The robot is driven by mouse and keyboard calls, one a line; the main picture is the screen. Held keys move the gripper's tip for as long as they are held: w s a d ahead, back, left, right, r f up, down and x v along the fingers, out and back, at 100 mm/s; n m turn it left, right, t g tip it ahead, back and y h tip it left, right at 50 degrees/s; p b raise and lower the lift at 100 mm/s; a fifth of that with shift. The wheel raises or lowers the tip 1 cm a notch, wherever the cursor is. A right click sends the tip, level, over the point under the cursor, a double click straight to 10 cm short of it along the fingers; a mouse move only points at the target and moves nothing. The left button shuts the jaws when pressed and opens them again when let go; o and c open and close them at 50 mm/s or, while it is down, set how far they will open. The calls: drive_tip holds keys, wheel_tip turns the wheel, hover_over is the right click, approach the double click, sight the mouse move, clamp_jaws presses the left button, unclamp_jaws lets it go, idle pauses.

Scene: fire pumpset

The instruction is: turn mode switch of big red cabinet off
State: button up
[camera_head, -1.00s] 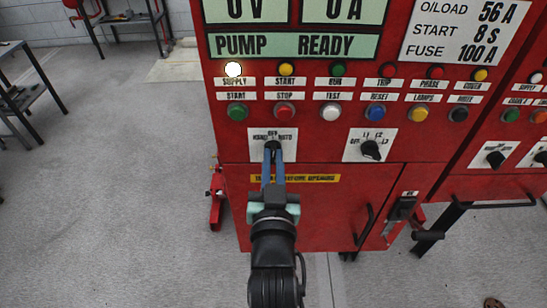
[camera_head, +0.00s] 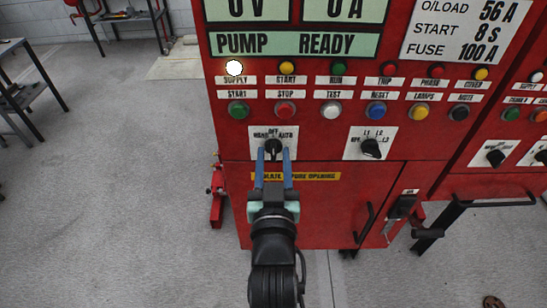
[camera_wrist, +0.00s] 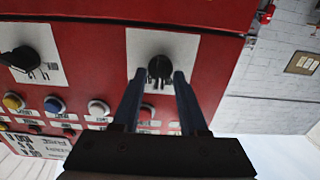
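The big red cabinet (camera_head: 320,215) fills the middle of the head view. Its mode switch (camera_head: 273,147) is a black knob on a white plate marked HAND, OFF and AUTO. In the head view the knob looks close to upright, near OFF. My gripper (camera_head: 274,153) is in front of the switch with its two blue fingers spread. In the wrist view the knob (camera_wrist: 159,69) shows between and just beyond the fingertips (camera_wrist: 159,76), with gaps on both sides. The gripper is open and holds nothing. I cannot tell the exact depth between fingertips and knob.
A second black selector (camera_head: 371,149) sits to the right on the same cabinet. Rows of coloured buttons (camera_head: 285,110) lie above the switch. A door handle (camera_head: 365,222) and an isolator lever (camera_head: 402,208) stick out lower right.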

drive_tip(key=shift+s, duration=0.1)
drive_tip(key=s+b, duration=0.2)
drive_tip(key=s, duration=1)
drive_tip(key=shift+s, duration=0.35)
drive_tip(key=w+r+t+p, duration=0.2)
drive_tip(key=r+t, duration=0.1)
drive_tip(key=r, duration=1.3)
drive_tip(key=w+r+t+p, duration=0.1)
drive_tip(key=w+r+t, duration=0.15)
drive_tip(key=r, duration=1.35)
drive_tip(key=s+r+t+p, duration=0.1)
drive_tip(key=s+r+t, duration=0.3)
drive_tip(key=r, duration=0.9)
drive_tip(key=shift+s+r, duration=0.3)
drive_tip(key=shift+s, duration=0.55)
